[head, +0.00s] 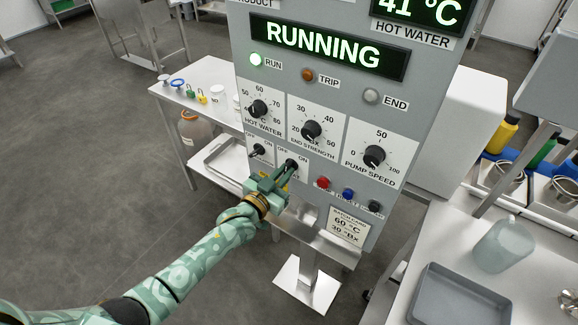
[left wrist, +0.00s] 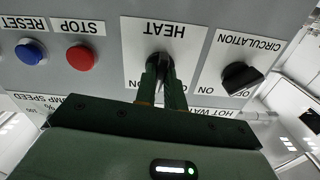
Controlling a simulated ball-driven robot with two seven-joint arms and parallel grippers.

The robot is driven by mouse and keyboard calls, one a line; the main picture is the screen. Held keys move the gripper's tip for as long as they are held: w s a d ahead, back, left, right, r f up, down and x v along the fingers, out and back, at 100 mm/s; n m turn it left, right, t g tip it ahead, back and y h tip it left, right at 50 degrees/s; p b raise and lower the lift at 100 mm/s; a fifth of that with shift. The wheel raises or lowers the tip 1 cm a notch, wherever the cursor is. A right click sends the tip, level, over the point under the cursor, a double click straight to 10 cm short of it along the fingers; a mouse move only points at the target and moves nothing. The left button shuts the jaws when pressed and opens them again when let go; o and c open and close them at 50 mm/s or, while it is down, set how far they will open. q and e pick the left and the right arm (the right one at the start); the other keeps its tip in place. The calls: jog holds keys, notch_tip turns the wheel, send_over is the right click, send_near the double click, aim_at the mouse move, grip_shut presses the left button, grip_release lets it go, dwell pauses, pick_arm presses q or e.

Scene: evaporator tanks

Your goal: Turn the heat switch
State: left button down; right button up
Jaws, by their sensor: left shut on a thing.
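The heat switch (head: 291,163) is a small black rotary knob on a white plate low on the grey control panel (head: 222,45), with OFF and ON marks. My left gripper (head: 282,175) is at this knob, its green fingers closed around it. In the left wrist view the knob (left wrist: 159,57) shows between the fingertips under the upside-down HEAT label. The fingers partly hide the knob and its marks, so I cannot tell its setting. My right gripper is not in view.
The circulation switch (head: 258,150) sits just left of the heat switch. Red (head: 323,183) and blue (head: 348,194) push buttons lie to its right, with larger dials above. A metal shelf (head: 330,240) projects below.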

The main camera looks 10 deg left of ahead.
pick_arm(q)
jog(key=shift+m, duration=1)
jog(key=shift+f+m, duration=0.1)
jog(key=shift+m, duration=2.6)
jog(key=c, duration=1.4)
grip_release()
jog(key=shift+s, duration=0.1)
